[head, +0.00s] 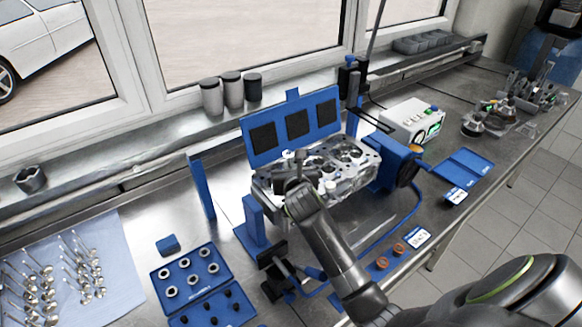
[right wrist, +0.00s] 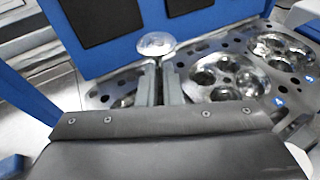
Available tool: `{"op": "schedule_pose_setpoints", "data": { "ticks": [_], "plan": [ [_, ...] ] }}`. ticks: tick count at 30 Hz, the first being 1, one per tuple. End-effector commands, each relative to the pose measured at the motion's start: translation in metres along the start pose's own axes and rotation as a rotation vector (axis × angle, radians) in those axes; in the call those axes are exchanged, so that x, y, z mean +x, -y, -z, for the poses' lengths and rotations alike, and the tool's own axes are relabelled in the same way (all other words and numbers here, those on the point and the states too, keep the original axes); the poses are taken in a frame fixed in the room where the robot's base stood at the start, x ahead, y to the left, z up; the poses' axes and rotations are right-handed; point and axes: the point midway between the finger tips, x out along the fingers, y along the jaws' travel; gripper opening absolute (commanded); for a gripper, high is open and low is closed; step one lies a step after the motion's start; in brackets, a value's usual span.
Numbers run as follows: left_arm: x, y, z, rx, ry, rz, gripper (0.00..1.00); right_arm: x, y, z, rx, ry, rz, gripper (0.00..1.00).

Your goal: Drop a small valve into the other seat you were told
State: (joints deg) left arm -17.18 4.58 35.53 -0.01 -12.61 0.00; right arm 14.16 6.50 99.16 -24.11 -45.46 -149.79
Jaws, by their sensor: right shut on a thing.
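My right gripper (head: 300,168) is over the left part of the metal cylinder head (head: 357,181). In the right wrist view the gripper (right wrist: 161,75) is shut on a valve (right wrist: 157,44), its shiny round head up and its stem between the fingers. The stem's lower end is hidden, so I cannot tell whether it is in a guide. In that view the cylinder head (right wrist: 203,97) shows round chambers with seats, right of the gripper, with blue number marks 4 and 5. The chamber under the gripper is mostly hidden. My left gripper is not in view.
Several valves lie on a light blue cloth (head: 112,235) at the left. A blue tray (head: 160,290) holds small rings and black parts. A blue panel (head: 262,158) with dark squares stands behind the cylinder head, and a blue post (head: 202,188) stands left of it.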

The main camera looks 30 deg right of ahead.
Motion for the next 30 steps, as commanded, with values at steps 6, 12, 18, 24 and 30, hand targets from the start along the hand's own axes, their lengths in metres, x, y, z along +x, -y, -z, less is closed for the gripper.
{"op": "schedule_pose_setpoints", "data": {
  "ticks": [6, 12, 18, 24, 30],
  "plan": [
    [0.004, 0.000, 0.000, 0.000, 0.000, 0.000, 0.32, 0.001, 0.000, 0.016, 0.000, -0.020, 0.003, 0.00],
    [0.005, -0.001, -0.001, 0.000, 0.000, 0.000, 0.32, 0.002, 0.000, 0.019, 0.000, -0.020, 0.003, 0.00],
    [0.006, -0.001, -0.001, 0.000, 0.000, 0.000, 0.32, 0.003, 0.000, 0.022, -0.001, -0.020, 0.004, 0.00],
    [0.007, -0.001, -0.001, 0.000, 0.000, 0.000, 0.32, 0.004, 0.000, 0.024, -0.002, -0.020, 0.004, 0.00],
    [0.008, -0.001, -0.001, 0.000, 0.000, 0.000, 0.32, 0.004, 0.000, 0.026, -0.003, -0.020, 0.005, 0.00]
  ]
}}
